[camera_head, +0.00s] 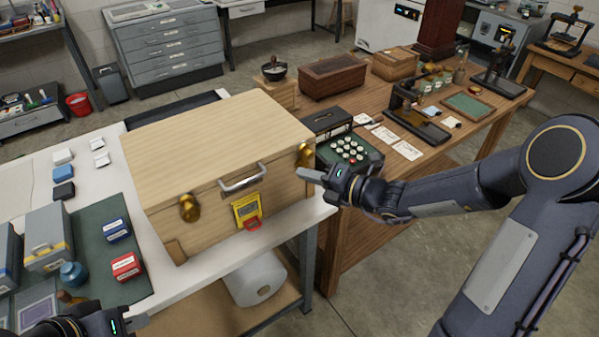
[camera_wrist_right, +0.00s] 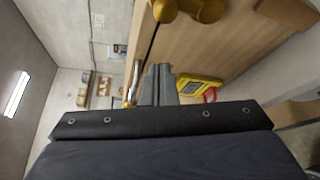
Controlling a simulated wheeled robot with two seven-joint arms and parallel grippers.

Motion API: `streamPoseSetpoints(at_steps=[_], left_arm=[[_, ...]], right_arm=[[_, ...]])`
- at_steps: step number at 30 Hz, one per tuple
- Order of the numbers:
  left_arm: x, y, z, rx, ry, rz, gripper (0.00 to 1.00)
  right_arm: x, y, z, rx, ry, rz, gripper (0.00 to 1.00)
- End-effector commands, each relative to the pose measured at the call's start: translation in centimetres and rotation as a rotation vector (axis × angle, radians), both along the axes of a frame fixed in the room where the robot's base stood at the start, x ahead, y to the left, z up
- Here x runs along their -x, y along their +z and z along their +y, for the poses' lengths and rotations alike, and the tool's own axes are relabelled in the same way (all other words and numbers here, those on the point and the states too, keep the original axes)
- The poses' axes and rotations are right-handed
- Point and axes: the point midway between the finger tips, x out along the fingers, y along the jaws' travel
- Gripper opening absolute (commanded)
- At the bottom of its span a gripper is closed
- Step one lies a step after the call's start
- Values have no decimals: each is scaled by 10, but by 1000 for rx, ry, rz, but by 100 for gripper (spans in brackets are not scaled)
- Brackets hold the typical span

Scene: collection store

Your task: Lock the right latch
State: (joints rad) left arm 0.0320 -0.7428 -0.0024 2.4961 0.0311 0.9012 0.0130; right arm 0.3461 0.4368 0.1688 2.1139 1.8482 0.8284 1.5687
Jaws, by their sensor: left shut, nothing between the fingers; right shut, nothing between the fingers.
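A pale wooden case (camera_head: 215,140) with a closed lid stands on the white-topped table. Its brass right latch (camera_head: 304,155) is at the right end of the front face. A brass latch shows at the top of the right wrist view (camera_wrist_right: 190,9). The brass left latch (camera_head: 189,207) is at the left of the front. My right gripper (camera_head: 301,172) is shut and empty, its tips just below the right latch; I cannot tell whether they touch. Its fingers also show in the right wrist view (camera_wrist_right: 158,78). My left gripper (camera_head: 140,319) is shut and empty at the bottom left.
A metal handle (camera_head: 243,178) and a yellow tag (camera_head: 246,208) with a red part are on the case front between the latches. A keyed device (camera_head: 349,150) stands close beyond my right gripper. Small boxes (camera_head: 126,266) lie on a green mat at left.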

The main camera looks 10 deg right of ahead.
Motion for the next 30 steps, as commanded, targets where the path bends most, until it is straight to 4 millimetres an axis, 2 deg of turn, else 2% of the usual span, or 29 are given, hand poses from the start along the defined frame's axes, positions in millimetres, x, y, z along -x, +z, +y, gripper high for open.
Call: streamPoseSetpoints(at_steps=[13, 18, 30], left_arm=[[0, -7, 0, 0, 0, 0, 0], [0, -8, 0, 0, 0, 0, 0], [0, -7, 0, 0, 0, 0, 0]], right_arm=[[45, 4, -51, 1, -3, -1, 0], [51, 5, -56, -1, 0, 1, 0], [52, 5, -57, -1, 1, 1, 0]])
